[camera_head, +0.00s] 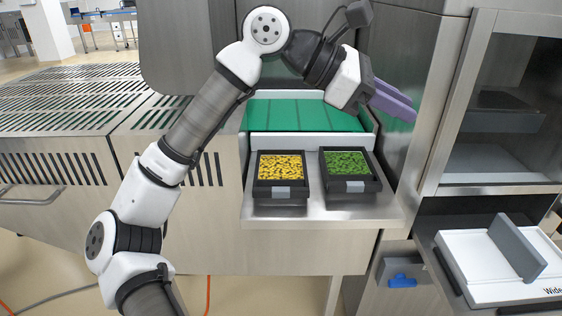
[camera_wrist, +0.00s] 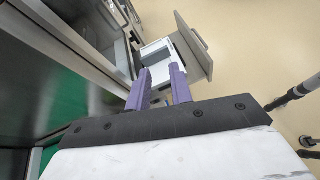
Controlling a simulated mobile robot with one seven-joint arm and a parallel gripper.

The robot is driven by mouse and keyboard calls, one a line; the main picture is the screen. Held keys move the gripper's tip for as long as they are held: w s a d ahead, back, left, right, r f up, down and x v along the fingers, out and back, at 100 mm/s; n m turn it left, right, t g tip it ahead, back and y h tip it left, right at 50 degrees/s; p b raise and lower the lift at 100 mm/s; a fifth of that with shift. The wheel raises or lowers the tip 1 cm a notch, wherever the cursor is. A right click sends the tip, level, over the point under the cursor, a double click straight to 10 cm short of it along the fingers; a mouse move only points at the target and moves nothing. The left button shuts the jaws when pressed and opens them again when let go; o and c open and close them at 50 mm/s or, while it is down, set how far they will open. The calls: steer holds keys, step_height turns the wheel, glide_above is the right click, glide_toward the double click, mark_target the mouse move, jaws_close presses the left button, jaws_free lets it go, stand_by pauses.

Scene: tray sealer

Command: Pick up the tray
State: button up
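Two black trays rest side by side on a steel shelf (camera_head: 320,211). The left tray (camera_head: 281,193) holds yellow pieces, and the right tray (camera_head: 355,187) holds green pieces; each has a grey tab at its front. My gripper (camera_head: 398,102) is in the air above and to the right of both trays, pointing right, away from them. The wrist view shows its two purple fingers (camera_wrist: 160,88) apart with nothing between them. No tray with food shows in the wrist view.
A green belt (camera_head: 300,116) runs behind the shelf. A steel cabinet with a framed opening (camera_head: 500,110) stands at the right. A white board with a grey upright plate (camera_head: 515,248) sits low at the right, with a blue clip (camera_head: 402,281) beside it. Slatted steel covers (camera_head: 60,110) fill the left.

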steer(key=w+a+f+n+t+y, duration=0.1)
steer(key=w+a+f+t+y, duration=0.1)
steer(key=w+a+f+y, duration=0.45)
steer(key=n+y+p, duration=0.1)
steer(key=n+y, duration=0.1)
steer(key=y, duration=0.4)
glide_toward(283, 189)
steer(key=shift+y, duration=0.25)
steer(key=f, duration=0.5)
steer(key=shift+w+p, duration=0.2)
steer(key=shift+p, duration=0.15)
steer(key=shift+d+f+p, duration=0.15)
steer(key=shift+f+p, duration=0.65)
steer(key=shift+f, duration=2.05)
jaws_close()
